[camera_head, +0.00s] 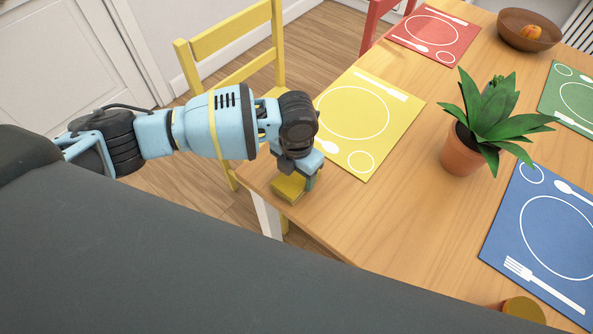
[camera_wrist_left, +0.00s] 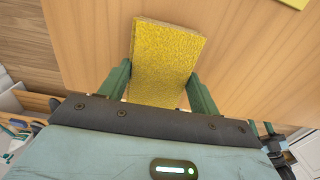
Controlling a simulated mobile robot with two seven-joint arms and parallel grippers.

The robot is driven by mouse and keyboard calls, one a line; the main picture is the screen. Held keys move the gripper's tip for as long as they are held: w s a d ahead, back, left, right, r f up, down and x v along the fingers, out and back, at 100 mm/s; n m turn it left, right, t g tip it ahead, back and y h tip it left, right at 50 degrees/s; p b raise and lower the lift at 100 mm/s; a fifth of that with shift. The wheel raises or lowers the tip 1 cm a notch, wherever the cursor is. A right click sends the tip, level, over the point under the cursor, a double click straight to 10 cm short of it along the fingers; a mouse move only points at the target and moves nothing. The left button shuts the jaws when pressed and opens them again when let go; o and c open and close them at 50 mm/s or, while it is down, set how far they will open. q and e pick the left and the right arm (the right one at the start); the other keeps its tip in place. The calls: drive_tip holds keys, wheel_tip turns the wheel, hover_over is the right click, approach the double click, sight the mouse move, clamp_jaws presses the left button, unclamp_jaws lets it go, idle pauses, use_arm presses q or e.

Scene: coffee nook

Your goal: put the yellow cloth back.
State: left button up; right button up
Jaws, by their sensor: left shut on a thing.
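The yellow cloth (camera_head: 287,188) is a small, folded-looking yellow block at the near left corner of the wooden table. My left gripper (camera_head: 300,183) is at that corner and shut on the cloth. In the left wrist view the yellow cloth (camera_wrist_left: 165,62) has a rough surface and lies between the two green fingers of my left gripper (camera_wrist_left: 160,88), with its far end sticking out past them. The table top is right behind it; I cannot tell whether the cloth touches the wood.
A yellow placemat (camera_head: 385,125) lies just beyond the gripper, with a yellow chair (camera_head: 232,42) behind. A potted plant (camera_head: 465,155) stands mid-table. Blue (camera_head: 515,235), red (camera_head: 437,42) and green (camera_head: 570,85) placemats and a brown bowl (camera_head: 510,38) are farther off. A round yellowish object (camera_head: 524,309) is at the near edge.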

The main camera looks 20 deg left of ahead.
sight(296, 176)
use_arm(q)
drive_tip(key=shift+f, duration=0.15)
drive_tip(key=o, duration=1)
wheel_tip(296, 176, up, 12)
drive_tip(key=shift+r+p, duration=0.2)
drive_tip(key=shift+p, duration=0.3)
